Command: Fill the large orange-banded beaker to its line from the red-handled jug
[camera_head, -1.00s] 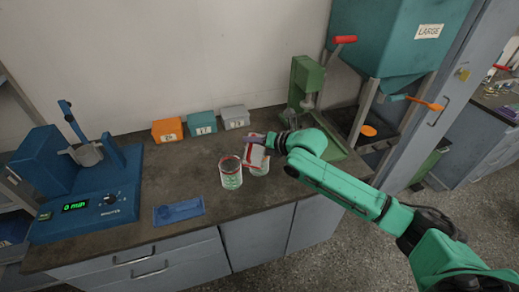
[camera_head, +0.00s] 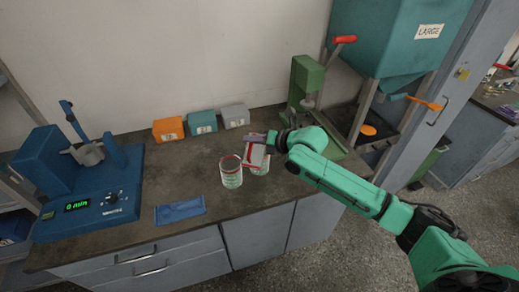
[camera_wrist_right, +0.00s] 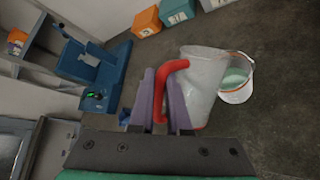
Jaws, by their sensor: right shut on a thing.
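My right gripper (camera_head: 271,143) is shut on the red handle (camera_wrist_right: 165,88) of a clear jug (camera_head: 254,156) and holds it over the bench. The jug looks tilted in the wrist view (camera_wrist_right: 204,82). A clear beaker (camera_head: 231,178) with a reddish-orange rim and green markings stands on the bench just left of the jug. A second clear vessel (camera_head: 262,169) shows below the jug, partly hidden by it. In the wrist view a beaker (camera_wrist_right: 237,88) with pale green content sits close beside the jug. I cannot see a stream. My left gripper is out of view.
A blue shaker (camera_head: 95,195) with a "0 min" display stands left. A blue flat object (camera_head: 180,211) lies near the front edge. Orange (camera_head: 168,130), teal (camera_head: 202,122) and grey (camera_head: 235,117) boxes line the wall. A green press (camera_head: 306,88) and teal hopper (camera_head: 400,40) stand right.

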